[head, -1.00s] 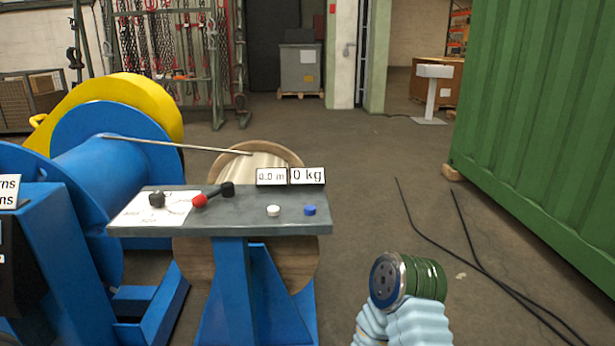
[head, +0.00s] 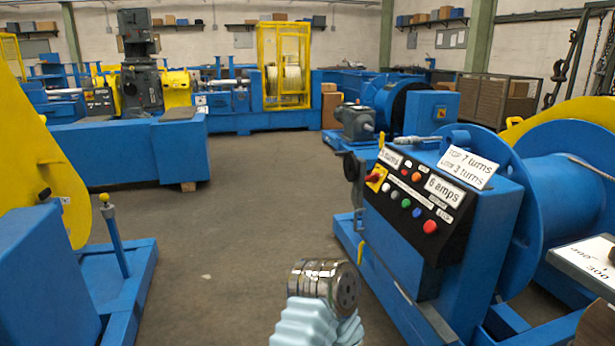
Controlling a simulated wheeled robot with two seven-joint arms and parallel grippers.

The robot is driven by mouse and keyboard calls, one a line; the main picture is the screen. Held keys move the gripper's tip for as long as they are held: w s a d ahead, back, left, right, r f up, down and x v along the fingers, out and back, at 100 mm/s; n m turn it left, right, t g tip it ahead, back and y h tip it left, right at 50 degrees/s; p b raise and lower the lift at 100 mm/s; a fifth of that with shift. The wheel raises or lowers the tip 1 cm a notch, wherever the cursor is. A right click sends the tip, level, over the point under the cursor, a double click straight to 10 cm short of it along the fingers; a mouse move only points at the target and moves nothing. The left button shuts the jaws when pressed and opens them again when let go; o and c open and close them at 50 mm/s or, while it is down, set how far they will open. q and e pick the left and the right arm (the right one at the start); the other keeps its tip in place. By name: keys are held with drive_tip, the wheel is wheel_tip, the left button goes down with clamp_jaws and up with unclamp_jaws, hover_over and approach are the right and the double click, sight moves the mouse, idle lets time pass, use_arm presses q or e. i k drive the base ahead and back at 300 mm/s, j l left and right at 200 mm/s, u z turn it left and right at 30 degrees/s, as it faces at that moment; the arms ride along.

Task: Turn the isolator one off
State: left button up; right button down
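The likely isolator is a red rotary switch (head: 374,177) on a yellow plate, at the upper left of a black sloping control panel (head: 408,222). Its handle position is too small to read, and its label cannot be told. The panel is on the front of a blue winch cabinet right of centre. Part of my arm, with a round metal end and a pale blue ribbed sleeve, stands at the bottom centre, in front of and left of the cabinet. No gripper fingers show in the picture.
A blue and yellow machine (head: 40,230) stands at left. Clear floor (head: 240,220) lies between it and the cabinet.

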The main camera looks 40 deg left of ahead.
sight(374, 177)
drive_tip(key=u, duration=1.05)
drive_tip(key=i+j+z, duration=0.1)
drive_tip(key=i+j, duration=0.3)
